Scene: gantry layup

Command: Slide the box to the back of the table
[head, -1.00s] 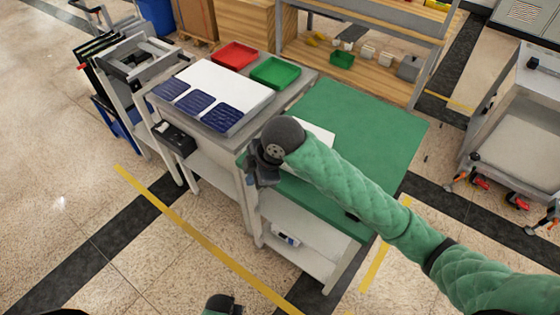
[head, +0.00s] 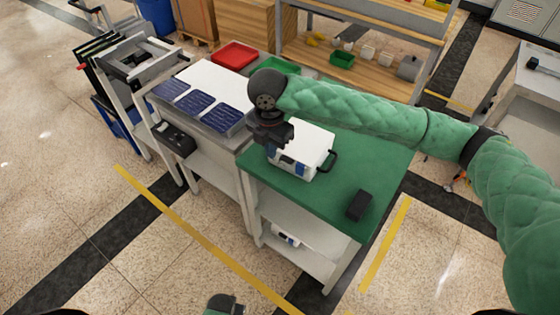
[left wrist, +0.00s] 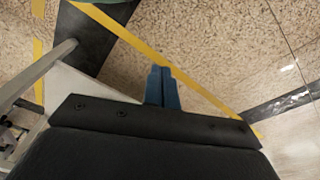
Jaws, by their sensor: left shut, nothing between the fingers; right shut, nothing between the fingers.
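The box (head: 308,142) is white with a black side handle and dark blue parts on its front. It stands upright on the green-topped table (head: 350,170), near the table's left edge. My right gripper (head: 271,151) is shut and empty at the box's left front side. I cannot tell whether it touches the box. My right forearm passes behind the box and hides part of the table's back. My left gripper shows in the left wrist view (left wrist: 162,86) with its blue fingers shut, empty, above the floor.
A small black block (head: 359,205) lies at the table's front right. An adjoining grey table at left carries a white board with blue panels (head: 205,98), a red tray (head: 235,55) and a green tray (head: 275,67). A wooden shelf (head: 370,65) stands behind.

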